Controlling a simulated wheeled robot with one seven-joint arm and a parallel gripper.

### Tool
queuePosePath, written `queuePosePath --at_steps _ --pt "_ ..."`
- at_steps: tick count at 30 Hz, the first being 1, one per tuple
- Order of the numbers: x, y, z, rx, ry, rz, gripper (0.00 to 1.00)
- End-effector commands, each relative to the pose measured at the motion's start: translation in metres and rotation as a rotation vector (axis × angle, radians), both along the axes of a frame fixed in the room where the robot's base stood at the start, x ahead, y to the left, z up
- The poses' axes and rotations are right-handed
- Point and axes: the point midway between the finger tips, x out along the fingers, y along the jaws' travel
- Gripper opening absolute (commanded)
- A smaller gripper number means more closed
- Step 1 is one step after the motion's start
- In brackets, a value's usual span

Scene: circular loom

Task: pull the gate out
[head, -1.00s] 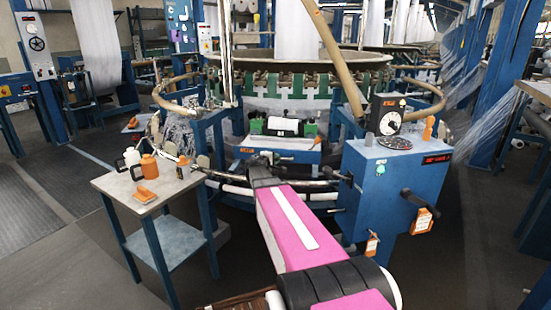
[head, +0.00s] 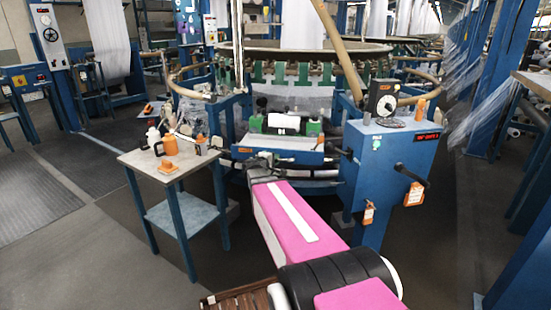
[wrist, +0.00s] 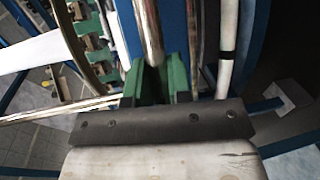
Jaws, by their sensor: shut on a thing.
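My gripper (head: 262,161) is at the end of my pink arm, low at the front of the loom, between the side table and the blue control box. In the wrist view my gripper (wrist: 152,82) is shut on a shiny metal bar (wrist: 148,30), which I take to be part of the gate. The bar runs away from the fingers toward the top of the picture. In the head view my arm hides much of the gate, and its outline among the thin rails is hard to make out.
A side table (head: 187,190) with orange and white bottles stands close on the left. A blue control box (head: 390,165) with a dial, crank and tags stands close on the right. The loom ring (head: 300,52) is behind. Open floor (head: 105,230) lies front left.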

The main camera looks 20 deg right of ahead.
Motion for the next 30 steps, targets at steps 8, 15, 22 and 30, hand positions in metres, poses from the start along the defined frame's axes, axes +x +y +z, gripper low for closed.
queuePosePath --at_steps 8,15,22,30 --pt "-0.004 0.003 -0.001 0.002 0.001 0.001 0.00" --pt "-0.005 0.003 -0.001 0.003 0.002 0.001 0.43" --pt "-0.003 0.002 0.000 0.001 0.001 0.001 0.43" --pt "-0.018 0.020 0.004 0.001 0.000 0.003 0.43"
